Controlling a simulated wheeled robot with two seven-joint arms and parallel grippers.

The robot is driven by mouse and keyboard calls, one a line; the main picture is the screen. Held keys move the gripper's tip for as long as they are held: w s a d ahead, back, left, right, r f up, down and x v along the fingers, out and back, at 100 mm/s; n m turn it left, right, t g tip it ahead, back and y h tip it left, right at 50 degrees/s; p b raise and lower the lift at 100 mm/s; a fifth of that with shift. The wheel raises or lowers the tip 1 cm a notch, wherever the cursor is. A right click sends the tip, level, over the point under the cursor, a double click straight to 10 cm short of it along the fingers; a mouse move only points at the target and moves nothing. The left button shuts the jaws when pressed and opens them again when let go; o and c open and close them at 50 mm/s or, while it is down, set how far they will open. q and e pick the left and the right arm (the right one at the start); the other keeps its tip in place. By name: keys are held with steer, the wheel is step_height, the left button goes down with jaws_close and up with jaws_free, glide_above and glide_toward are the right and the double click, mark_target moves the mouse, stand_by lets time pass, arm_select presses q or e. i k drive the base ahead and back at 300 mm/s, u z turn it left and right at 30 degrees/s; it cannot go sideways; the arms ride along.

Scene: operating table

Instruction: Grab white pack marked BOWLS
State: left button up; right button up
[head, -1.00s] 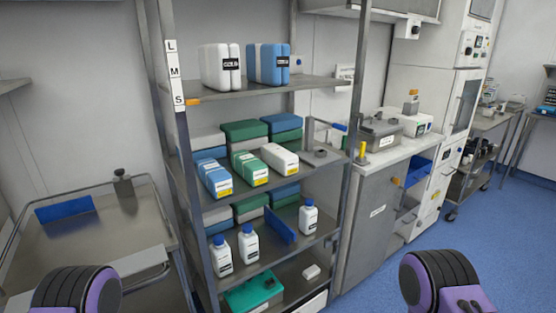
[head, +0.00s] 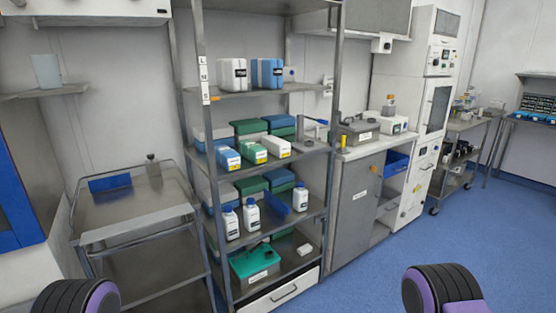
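A white pack (head: 232,75) with a black label stands upright on the top shelf of the metal rack. The label's lettering is too small to read surely. A blue pack (head: 267,73) with a dark label stands close beside it on the right. Nothing touches the white pack except the shelf (head: 300,87) under it and perhaps the blue pack. Only black and purple parts of my two arms show at the bottom left and bottom right corners. Neither of my grippers is in view.
Lower shelves hold blue, green and white boxes (head: 254,153), white bottles (head: 251,216) and a teal case (head: 254,262). A steel cart (head: 135,203) stands left of the rack, a grey cabinet (head: 352,215) right. Blue floor (head: 400,260) lies clear at front right.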

mark_target(280, 148)
steer(key=u, duration=0.85)
steer(key=k, duration=0.15)
steer(key=z, duration=1.85)
steer(key=i, duration=0.9)
